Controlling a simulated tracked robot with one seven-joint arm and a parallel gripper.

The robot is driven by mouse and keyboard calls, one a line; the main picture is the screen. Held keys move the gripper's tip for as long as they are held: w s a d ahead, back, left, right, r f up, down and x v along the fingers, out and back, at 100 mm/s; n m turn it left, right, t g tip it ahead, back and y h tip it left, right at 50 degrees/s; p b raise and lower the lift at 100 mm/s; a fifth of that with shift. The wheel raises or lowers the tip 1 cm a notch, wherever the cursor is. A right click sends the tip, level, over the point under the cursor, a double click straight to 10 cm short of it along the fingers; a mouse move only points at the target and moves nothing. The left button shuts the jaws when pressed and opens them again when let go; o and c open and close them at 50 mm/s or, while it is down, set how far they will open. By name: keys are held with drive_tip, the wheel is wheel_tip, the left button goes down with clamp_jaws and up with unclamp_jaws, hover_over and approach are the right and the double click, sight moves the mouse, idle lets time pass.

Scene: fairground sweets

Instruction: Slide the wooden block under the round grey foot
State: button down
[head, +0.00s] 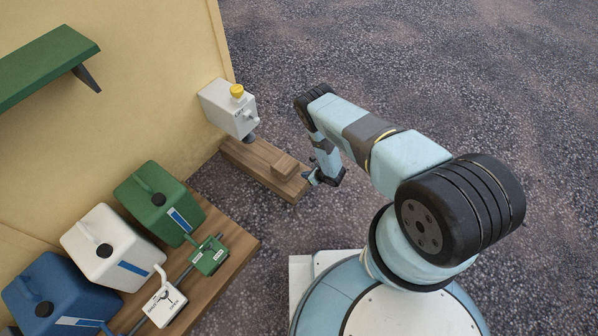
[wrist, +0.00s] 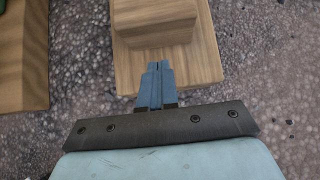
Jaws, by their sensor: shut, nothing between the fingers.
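The wooden block (head: 285,166) lies on a wooden plank (head: 243,158), near the plank's end closest to me. The round grey foot (head: 251,137) shows under the front of a white box (head: 222,106), above the plank. The block is apart from the foot, to its right and nearer me. My gripper (head: 310,179) is shut and empty, low at the plank's near end. In the wrist view its closed fingers (wrist: 156,68) point at the near side of the block (wrist: 153,22), over the bare plank (wrist: 207,68). A small gap shows there; the foot is out of that view.
A yellow knob (head: 237,91) tops the white box, by the cream wall (head: 150,75). Green (head: 153,203), white (head: 103,247) and blue (head: 48,292) jugs stand on a wooden board (head: 226,262) at the lower left. Open gravel (head: 420,65) lies right of the plank.

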sight(293, 171)
drive_tip(key=w+a, duration=0.1)
drive_tip(key=w+a+f, duration=0.1)
drive_tip(key=shift+a, duration=0.4)
drive_tip(key=shift+w+a, duration=0.55)
drive_tip(key=shift+a, duration=0.05)
drive_tip(key=shift+w+f, duration=0.1)
